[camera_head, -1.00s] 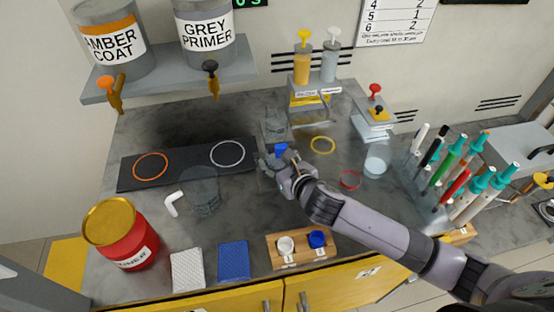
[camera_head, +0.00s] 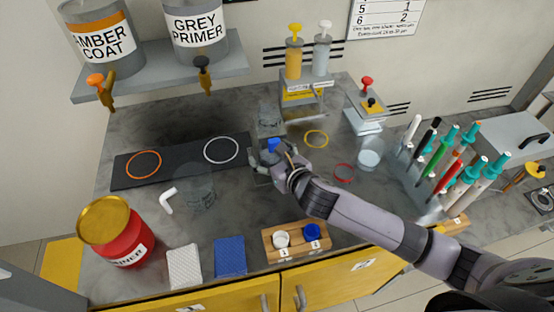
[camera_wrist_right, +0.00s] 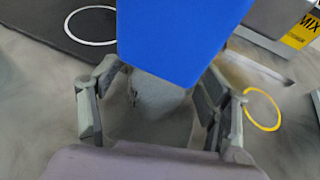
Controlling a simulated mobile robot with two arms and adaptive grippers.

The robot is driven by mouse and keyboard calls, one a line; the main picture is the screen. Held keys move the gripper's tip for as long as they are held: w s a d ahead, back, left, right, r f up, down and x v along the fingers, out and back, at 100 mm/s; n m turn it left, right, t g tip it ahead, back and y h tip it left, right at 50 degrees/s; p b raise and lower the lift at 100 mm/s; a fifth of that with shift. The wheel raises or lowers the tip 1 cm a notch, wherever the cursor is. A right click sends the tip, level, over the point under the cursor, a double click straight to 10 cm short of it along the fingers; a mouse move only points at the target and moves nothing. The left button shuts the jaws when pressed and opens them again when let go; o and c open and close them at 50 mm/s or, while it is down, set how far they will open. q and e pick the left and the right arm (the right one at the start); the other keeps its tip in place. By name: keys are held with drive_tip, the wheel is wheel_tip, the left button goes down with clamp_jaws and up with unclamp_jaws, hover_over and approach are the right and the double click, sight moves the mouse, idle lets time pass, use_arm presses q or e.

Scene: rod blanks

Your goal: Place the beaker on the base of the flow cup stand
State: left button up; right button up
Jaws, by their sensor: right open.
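My right gripper (camera_head: 262,167) is open over the middle of the bench; its two fingers (camera_wrist_right: 160,105) stand apart in the right wrist view. A blue block-like piece (camera_wrist_right: 172,35) fills the top of that view and also shows just above the gripper in the head view (camera_head: 273,145); I cannot tell what it belongs to. Clear glass-like vessels stand behind the gripper (camera_head: 270,118), to its left (camera_head: 199,190) and to its right (camera_head: 368,160). I cannot tell which is the beaker. The flow cup stand is not clearly recognisable. My left gripper is out of view.
A black mat (camera_head: 180,167) bears an orange and a white ring. A yellow ring (camera_head: 316,139) and a red ring (camera_head: 344,173) mark the bench. A red can (camera_head: 116,240), a wooden cup holder (camera_head: 295,249) and a rack of coloured tools (camera_head: 440,180) surround the work area.

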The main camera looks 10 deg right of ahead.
drive_tip(key=v, duration=1.2)
drive_tip(key=shift+f, duration=0.1)
